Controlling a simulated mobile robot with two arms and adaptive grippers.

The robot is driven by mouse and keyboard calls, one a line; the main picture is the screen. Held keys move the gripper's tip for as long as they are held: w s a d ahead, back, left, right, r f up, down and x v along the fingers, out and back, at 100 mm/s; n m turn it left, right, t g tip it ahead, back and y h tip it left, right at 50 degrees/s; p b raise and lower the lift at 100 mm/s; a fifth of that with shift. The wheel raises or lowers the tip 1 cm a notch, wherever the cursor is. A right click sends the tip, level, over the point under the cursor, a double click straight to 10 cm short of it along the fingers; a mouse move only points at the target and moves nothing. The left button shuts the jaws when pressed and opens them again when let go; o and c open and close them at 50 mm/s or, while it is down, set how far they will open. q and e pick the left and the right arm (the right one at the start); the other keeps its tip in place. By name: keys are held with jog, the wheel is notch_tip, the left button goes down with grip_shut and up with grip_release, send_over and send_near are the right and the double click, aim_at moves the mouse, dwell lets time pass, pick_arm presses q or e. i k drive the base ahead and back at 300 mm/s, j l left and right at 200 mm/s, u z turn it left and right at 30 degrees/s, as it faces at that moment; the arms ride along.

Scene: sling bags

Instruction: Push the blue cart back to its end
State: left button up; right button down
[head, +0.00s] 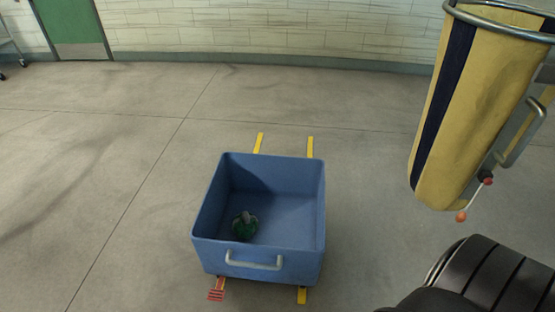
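The blue cart (308,222) is an open box on the floor, left of the picture's lower right corner and near the bottom middle. A silver handle (253,265) is on its near face. A small green and grey object (245,225) lies inside, toward the near left corner. Two yellow strips show on the floor beyond the cart (310,148) and the ends of strips show at its near side. Neither of my grippers shows in the head view.
A yellow bag with dark stripes (465,85) hangs from a metal ring (475,20) at the right. A red-orange piece (216,295) lies at the cart's near left. A green door (75,28) is in the far brick wall. The floor left of and beyond the cart is clear.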

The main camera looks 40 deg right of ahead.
aim_at(286, 195)
jog(key=z, duration=1)
